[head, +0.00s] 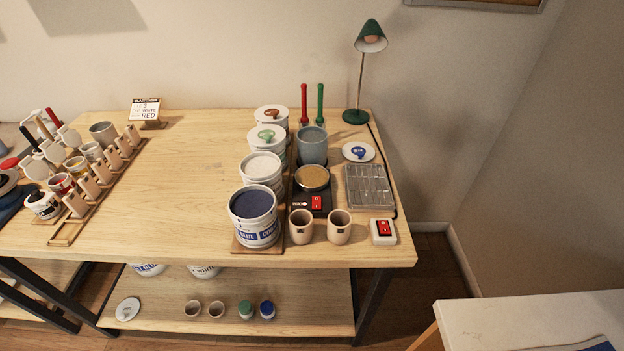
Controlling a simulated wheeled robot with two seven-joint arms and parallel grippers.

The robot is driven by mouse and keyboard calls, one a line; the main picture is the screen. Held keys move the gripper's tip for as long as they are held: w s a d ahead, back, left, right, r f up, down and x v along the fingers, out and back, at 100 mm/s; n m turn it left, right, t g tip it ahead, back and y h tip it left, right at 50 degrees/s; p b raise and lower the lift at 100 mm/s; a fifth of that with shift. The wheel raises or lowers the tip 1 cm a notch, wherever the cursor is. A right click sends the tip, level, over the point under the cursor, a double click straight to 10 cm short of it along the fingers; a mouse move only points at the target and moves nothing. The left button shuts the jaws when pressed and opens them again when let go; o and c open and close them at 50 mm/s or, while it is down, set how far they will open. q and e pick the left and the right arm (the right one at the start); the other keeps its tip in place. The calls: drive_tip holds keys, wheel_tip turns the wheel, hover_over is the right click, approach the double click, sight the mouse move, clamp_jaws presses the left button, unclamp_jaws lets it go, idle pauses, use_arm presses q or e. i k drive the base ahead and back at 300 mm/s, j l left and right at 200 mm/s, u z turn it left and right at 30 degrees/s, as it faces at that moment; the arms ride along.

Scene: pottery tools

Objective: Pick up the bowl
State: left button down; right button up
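Neither of my grippers shows in the head view. No single thing stands out clearly as the bowl. Two small beige cup-like vessels stand upright side by side near the table's front edge, the left one (301,227) and the right one (339,227). Two smaller bowl-like vessels sit on the lower shelf, the left one (193,309) and the right one (216,309). A round tan-topped piece (312,178) rests on a black scale (314,201) with a red switch. A grey-blue pot (312,146) stands behind it.
Several tubs, including a blue one (254,217), line the left of the scale. A metal tray (370,187), red switch box (383,231) and green lamp (369,70) are on the right. A tool rack (96,188) stands left. The wooden table's middle (185,190) is clear.

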sight(192, 308)
drive_tip(key=u, duration=1.45)
drive_tip(key=z, duration=1.4)
drive_tip(key=u, duration=1.4)
drive_tip(key=i+j+z, duration=0.2)
drive_tip(key=i+j, duration=0.45)
drive_tip(key=i, duration=0.1)
